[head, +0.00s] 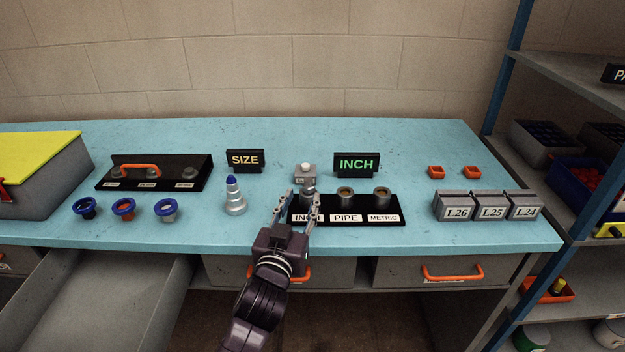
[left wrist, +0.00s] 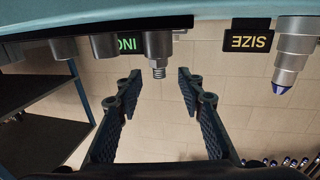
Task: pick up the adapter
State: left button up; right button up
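A grey metal adapter with a threaded end (left wrist: 158,62) shows upside down in the left wrist view, between the finger lines and beyond the tips. In the head view the adapter (head: 309,187) stands upright at the INCH place of a black rack (head: 364,202), partly hidden by my gripper. My left gripper (head: 298,200) is open and empty in the head view, its fingers around the adapter's position at the rack's left end. In the left wrist view the left gripper (left wrist: 158,78) shows both fingers apart, with a gap to the adapter. My right gripper is not in view.
Grey sockets (head: 381,195) stand at PIPE and METRIC. A stepped cone (head: 235,196) stands to the left. Labelled grey boxes (head: 490,206) are at right. The table (head: 260,135) is clear at the back.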

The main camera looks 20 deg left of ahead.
aim_at(307, 184)
pick_arm(q)
jog(key=shift+w, duration=0.4)
jog(key=shift+w+r, duration=0.15)
jog(key=shift+r, duration=0.1)
jog(key=shift+w+r+b, duration=0.15)
jog(key=shift+w+b, duration=0.2)
jog(key=shift+w, duration=0.2)
jog(key=w+b, duration=0.1)
jog(key=w, duration=0.2)
jog(key=shift+w+a, duration=0.1)
jog(key=shift+w, duration=0.7)
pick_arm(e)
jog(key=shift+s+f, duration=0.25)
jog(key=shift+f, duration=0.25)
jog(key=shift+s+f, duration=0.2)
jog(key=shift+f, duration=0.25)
pick_arm(q)
jog(key=shift+r, duration=0.1)
jog(key=shift+c, duration=0.7)
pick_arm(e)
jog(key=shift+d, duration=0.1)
pick_arm(q)
grip_shut()
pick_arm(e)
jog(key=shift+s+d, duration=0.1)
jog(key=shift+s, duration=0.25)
